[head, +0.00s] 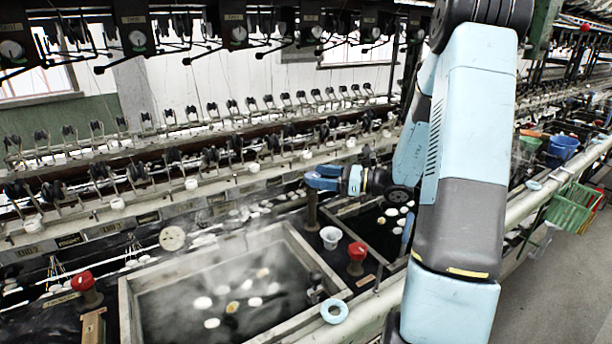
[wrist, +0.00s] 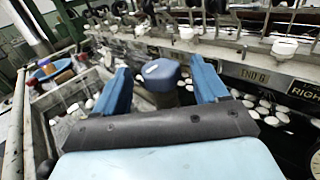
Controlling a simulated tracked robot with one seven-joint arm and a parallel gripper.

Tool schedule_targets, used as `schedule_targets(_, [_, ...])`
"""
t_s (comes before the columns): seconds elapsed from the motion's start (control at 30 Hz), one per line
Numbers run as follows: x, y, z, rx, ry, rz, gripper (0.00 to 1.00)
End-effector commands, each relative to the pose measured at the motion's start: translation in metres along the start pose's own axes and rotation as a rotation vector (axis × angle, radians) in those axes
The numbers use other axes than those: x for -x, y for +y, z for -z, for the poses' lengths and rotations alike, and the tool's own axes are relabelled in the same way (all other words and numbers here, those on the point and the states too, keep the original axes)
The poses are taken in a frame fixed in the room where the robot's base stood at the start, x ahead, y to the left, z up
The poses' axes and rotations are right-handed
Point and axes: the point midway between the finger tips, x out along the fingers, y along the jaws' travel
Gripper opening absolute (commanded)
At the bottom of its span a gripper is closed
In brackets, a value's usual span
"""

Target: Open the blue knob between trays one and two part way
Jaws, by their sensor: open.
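In the wrist view the blue knob (wrist: 163,76), with a pale mark on its top, stands between the two blue fingers of my gripper (wrist: 162,70). The fingers are open, with a gap showing on each side of the knob. In the head view my gripper (head: 323,178) is over a dark brown post (head: 312,211) between two trays; the knob itself is not clear there, hidden by the fingers. The nearer tray (head: 131,302) is a steaming basin with pale cocoons floating. The other tray (head: 343,252) is farther right, partly behind my arm.
Red knobs stand left of the near tray (head: 82,281) and between the trays (head: 357,251). A white cup (head: 330,237) is close to the brown post. A pale blue ring (head: 335,311) lies on the front ledge. Rows of reeling parts (head: 190,184) run behind.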

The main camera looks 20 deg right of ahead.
Motion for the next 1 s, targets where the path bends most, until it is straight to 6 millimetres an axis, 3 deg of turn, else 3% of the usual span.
schedule_targets(0.1, [-0.02, 0.001, 0.0, 0.0, -0.001, -0.003, 0.73])
schedule_targets(0.3, [-0.042, 0.0, 0.0, 0.0, 0.0, -0.002, 0.73])
schedule_targets(0.73, [-0.05, 0.0, 0.0, 0.0, 0.0, 0.0, 0.73])
schedule_targets(1.0, [-0.049, 0.0, 0.0, 0.0, 0.0, 0.0, 0.48])
